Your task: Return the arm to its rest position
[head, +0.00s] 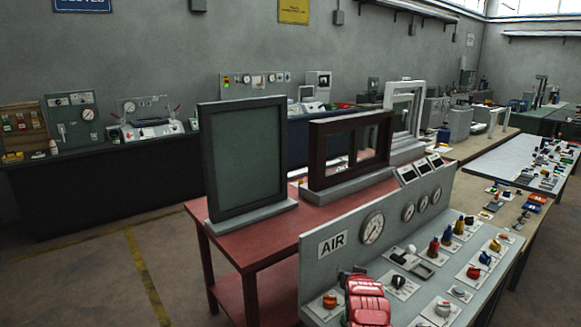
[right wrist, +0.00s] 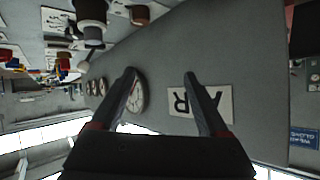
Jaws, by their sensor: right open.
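My right gripper (right wrist: 160,78) is open in the right wrist view, with its two dark fingers apart and nothing between them. That view is upside down and shows the grey control panel behind the fingers, with the AIR sign (right wrist: 200,103) and a round gauge (right wrist: 137,96). In the head view, the red and black end of my right arm (head: 366,300) is low at centre right, in front of the control panel (head: 320,270). The fingertips are not clear there. My left arm and gripper are not in view.
A dark-framed panel (head: 243,160), a brown window frame (head: 318,155) and a white window frame (head: 416,95) stand on a red table (head: 262,245). Knobs and switches (head: 398,283) cover the console close to my right arm. The floor at left (head: 90,280) is clear.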

